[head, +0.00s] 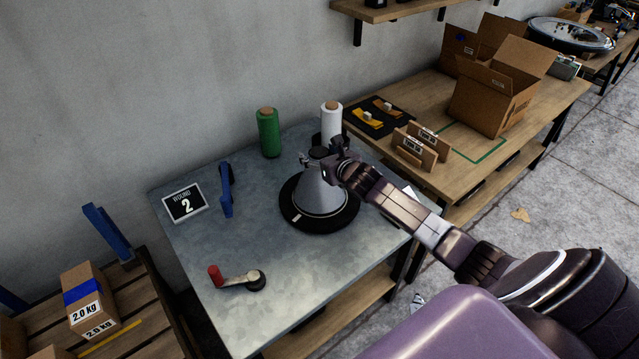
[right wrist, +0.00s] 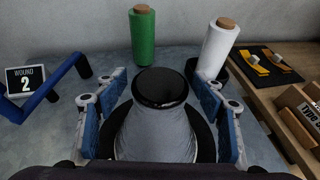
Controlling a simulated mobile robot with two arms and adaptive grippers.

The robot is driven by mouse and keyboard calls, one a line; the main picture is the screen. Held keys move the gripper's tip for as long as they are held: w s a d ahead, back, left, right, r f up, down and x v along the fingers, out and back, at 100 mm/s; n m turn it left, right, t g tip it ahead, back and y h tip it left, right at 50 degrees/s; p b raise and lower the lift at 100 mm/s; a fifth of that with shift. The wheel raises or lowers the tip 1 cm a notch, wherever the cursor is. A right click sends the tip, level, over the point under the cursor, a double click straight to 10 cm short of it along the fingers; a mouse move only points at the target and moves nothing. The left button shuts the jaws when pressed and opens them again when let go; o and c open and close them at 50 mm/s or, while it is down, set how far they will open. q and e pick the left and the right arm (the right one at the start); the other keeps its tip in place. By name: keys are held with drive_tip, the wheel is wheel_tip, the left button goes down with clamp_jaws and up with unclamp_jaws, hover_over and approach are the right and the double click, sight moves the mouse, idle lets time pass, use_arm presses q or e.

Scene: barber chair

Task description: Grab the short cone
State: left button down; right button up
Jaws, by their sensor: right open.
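A short grey cone (head: 318,194) with a dark cap stands upright on a round black base on the metal table (head: 250,309). In the right wrist view the cone (right wrist: 158,134) is in the middle, its black top facing the camera. My right gripper (head: 322,161) is at the upper part of the cone. In the right wrist view its two blue-padded fingers stand apart on either side of the cone, with visible gaps at the top. Contact lower down is hard to judge. My left gripper is not in view.
A green spool (head: 268,133) and a white spool (head: 331,122) stand behind the cone. A blue handle (head: 226,190), a "2" sign (head: 185,203) and a red-knobbed crank (head: 238,279) are to the left. A wooden table with cardboard boxes (head: 492,103) adjoins at right.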

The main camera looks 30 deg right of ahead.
drive_tip(key=shift+c, duration=0.3)
clamp_jaws()
drive_tip(key=shift+r, duration=0.1)
